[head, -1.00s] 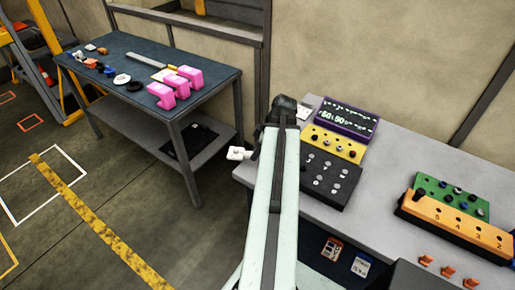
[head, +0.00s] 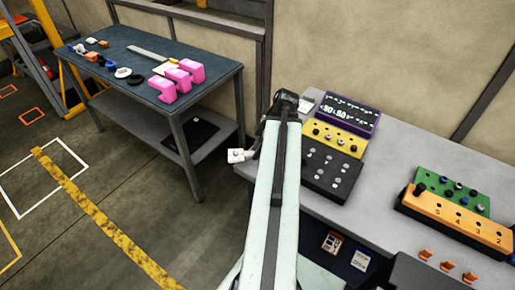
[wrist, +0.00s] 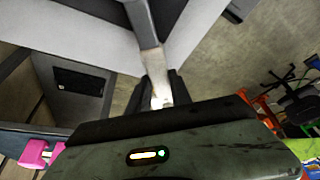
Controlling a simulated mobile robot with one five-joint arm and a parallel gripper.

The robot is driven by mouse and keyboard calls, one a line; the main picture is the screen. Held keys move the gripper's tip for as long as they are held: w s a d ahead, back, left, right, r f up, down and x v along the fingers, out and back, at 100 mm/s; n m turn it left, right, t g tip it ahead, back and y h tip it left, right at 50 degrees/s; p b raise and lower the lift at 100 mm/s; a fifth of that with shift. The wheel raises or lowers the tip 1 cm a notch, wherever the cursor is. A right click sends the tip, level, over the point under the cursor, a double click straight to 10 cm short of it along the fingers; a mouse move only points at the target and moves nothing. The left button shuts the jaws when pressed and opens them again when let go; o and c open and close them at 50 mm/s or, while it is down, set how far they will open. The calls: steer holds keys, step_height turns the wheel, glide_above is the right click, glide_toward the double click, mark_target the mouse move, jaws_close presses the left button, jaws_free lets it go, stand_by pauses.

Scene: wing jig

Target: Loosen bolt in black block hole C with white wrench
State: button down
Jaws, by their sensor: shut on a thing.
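The black block (head: 344,185) lies on the grey bench, in front of the yellow block. Several pale bolt heads show on its top; its hole letters are too small to read, so hole C cannot be picked out. My gripper (head: 251,154) is left of the black block, out past the bench's left edge, and is partly hidden by my arm. It is shut on the white wrench (head: 236,156), whose pale end sticks out to the left, apart from the block. In the wrist view my gripper (wrist: 160,88) holds the pale wrench (wrist: 152,62) between its dark fingers.
Green (head: 452,186) and orange (head: 460,220) blocks sit at right. A blue-topped table (head: 215,72) with pink pieces (head: 178,77) stands at left, across open floor.

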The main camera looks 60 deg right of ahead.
steer(key=shift+s+a+r+n+g+y, duration=0.15)
steer(key=shift+s+a+n+g+y, duration=0.15)
steer(key=shift+s+a+n, duration=0.6)
steer(key=shift+w+d, duration=0.1)
steer(key=shift+w, duration=0.15)
